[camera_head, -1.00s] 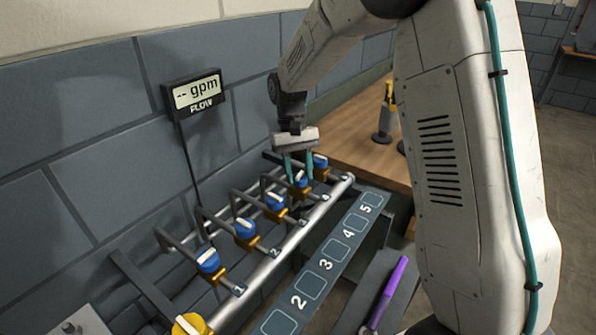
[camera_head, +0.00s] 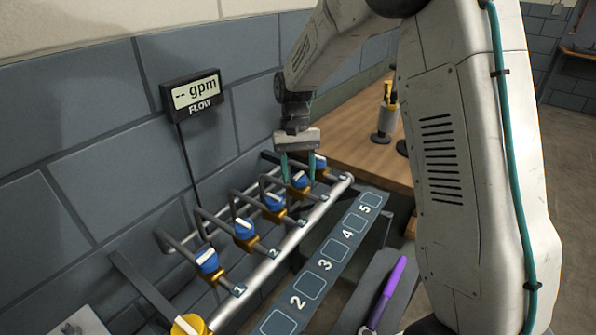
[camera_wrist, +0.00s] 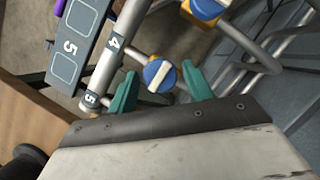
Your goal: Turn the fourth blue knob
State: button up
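Several blue knobs with white handles sit in a row on the pipe manifold. The fourth blue knob (camera_head: 299,180) lies between the two green fingers of my gripper (camera_head: 298,175) in the head view. In the wrist view the same knob (camera_wrist: 159,75) shows between the fingertips (camera_wrist: 160,84), with a gap on each side. My gripper is open and holds nothing. The third knob (camera_head: 275,201) is nearer the camera, and the fifth knob (camera_head: 320,161) is just beyond my right finger. The fifth knob is not visible in the wrist view.
The silver pipe (camera_head: 268,268) carries number labels. A numbered strip (camera_head: 325,263) runs beside it. A flow display (camera_head: 194,93) on the wall reads "-- gpm". A purple marker (camera_head: 388,290) lies at the front. A wooden table (camera_head: 345,150) stands behind. A yellow knob (camera_head: 190,325) is at the lower left.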

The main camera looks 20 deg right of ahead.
aim_at(302, 172)
jog(key=shift+o, duration=0.2)
jog(key=shift+r, duration=0.1)
jog(key=v, duration=0.7)
jog(key=shift+r, duration=0.25)
jog(key=shift+w, duration=0.15)
jog(key=s, duration=0.1)
jog(key=f, duration=0.1)
jog(key=s, duration=0.1)
jog(key=shift+s+d+f+n, duration=0.2)
jog(key=shift+s+f+n, duration=0.1)
jog(key=shift+s, duration=0.05)
jog(key=s+d+r+n+t, duration=0.1)
jog(key=s+r+t, duration=0.2)
jog(key=s, duration=1.2)
jog(key=s+d+r+t+h, duration=0.1)
jog(key=s+r, duration=0.4)
jog(key=s, duration=1.1)
jog(key=shift+n+t, duration=0.4)
jog(key=shift+t, duration=0.5)
jog(key=shift+s, duration=0.1)
